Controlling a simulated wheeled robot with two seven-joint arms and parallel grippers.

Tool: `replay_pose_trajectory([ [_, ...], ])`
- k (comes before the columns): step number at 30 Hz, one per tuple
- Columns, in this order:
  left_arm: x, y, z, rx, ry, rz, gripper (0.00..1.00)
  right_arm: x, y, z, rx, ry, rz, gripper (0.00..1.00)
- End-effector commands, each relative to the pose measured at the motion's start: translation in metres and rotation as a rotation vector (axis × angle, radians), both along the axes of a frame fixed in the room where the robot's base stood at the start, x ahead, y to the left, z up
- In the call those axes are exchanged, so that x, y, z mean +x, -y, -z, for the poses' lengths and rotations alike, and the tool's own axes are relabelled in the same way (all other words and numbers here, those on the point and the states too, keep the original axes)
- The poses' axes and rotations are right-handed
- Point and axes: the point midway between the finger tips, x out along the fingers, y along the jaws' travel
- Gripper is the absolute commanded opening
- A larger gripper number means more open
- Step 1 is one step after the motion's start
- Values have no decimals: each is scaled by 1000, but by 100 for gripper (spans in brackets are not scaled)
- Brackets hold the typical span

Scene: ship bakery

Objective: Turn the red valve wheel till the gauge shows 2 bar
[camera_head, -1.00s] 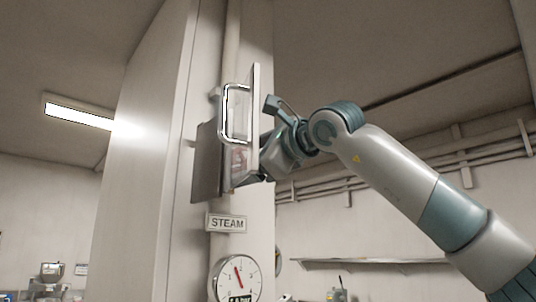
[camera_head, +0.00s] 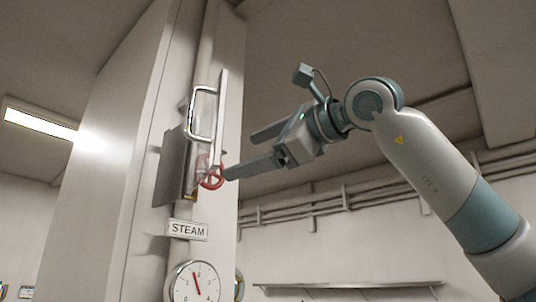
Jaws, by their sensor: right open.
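The red valve wheel (camera_head: 212,180) shows in part behind the edge of an opened cover door, on a pipe on the pale column. The door (camera_head: 219,110) carries a chrome handle (camera_head: 202,113) and hides part of the wheel. Below it is the round white gauge (camera_head: 195,285) with a red needle pointing up and slightly left, just left of the 2; its lower part is cut off by the picture edge. My right gripper (camera_head: 238,155) is open and empty to the right of the door. Its lower finger's tip is close to the wheel; I cannot tell if they touch. My left gripper is not in view.
A STEAM sign (camera_head: 187,230) sits between the wheel and the gauge. The column (camera_head: 110,150) fills the left middle. Pipes and a shelf (camera_head: 350,285) run along the back wall. The space right of the door, around my right gripper, is free.

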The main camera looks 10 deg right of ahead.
Motion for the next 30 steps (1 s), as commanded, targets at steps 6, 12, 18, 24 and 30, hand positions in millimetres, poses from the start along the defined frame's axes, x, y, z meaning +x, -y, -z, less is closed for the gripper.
replay_pose_trajectory([
  [6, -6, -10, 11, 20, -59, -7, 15, -25, 18, 1, 0, 1, 1, 82],
  [12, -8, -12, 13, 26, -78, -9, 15, -33, 24, 1, 0, -1, -1, 82],
  [18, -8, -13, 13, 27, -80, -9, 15, -33, 24, 0, 0, -1, -1, 82],
  [24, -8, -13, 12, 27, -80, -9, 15, -33, 24, 0, 0, -1, -1, 82],
  [30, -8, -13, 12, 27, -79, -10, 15, -33, 24, 0, 0, -1, -1, 82],
])
